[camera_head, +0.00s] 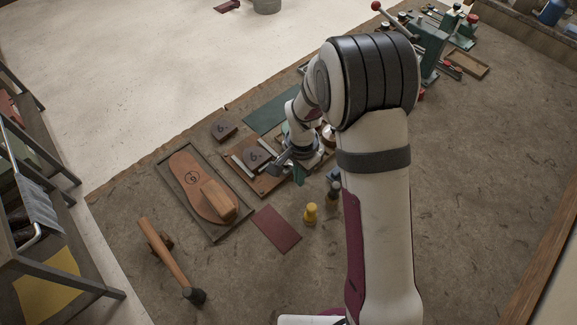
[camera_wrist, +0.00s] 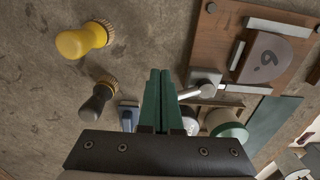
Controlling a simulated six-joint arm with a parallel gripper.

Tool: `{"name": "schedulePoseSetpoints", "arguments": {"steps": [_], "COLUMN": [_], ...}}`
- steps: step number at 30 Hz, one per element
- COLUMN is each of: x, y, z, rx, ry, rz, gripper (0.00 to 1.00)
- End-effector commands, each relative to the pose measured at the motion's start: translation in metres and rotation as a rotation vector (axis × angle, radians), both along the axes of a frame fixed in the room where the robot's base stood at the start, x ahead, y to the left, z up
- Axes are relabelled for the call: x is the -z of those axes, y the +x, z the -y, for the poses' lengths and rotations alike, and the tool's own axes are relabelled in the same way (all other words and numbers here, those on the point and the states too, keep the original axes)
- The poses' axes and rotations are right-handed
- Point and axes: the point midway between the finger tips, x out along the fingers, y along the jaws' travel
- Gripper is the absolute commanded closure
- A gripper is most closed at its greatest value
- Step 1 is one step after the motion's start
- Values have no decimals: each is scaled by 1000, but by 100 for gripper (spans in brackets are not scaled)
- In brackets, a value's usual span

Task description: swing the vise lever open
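The vise is a brown wooden board (camera_wrist: 228,50) with pale jaw bars and a dark pad marked 6 (camera_wrist: 265,58) between them; it also shows in the head view (camera_head: 268,188). A short pale lever (camera_wrist: 192,94) runs from a grey block (camera_wrist: 204,78) on the board's near corner toward my fingers. My gripper (camera_wrist: 159,75) has green fingers that lie side by side with almost no gap. The lever's end meets the right finger's edge in the picture; whether they touch is unclear. In the head view my gripper (camera_head: 298,176) is low beside the board, partly hidden by my arm.
A yellow-handled brush (camera_wrist: 80,40) and a dark-handled brush (camera_wrist: 97,103) stand near the gripper. Green machinery (camera_head: 432,48) stands at the back; the right side is clear.

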Motion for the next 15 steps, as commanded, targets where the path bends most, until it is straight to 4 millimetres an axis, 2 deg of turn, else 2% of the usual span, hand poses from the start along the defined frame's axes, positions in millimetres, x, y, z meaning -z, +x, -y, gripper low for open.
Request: {"name": "schedulePoseSetpoints", "arguments": {"steps": [8, 15], "x": [0, 0], "y": [1, 15], "z": [1, 7], "rx": [0, 1], "ry": [-1, 0], "rz": [-1, 0], "gripper": [100, 100]}}
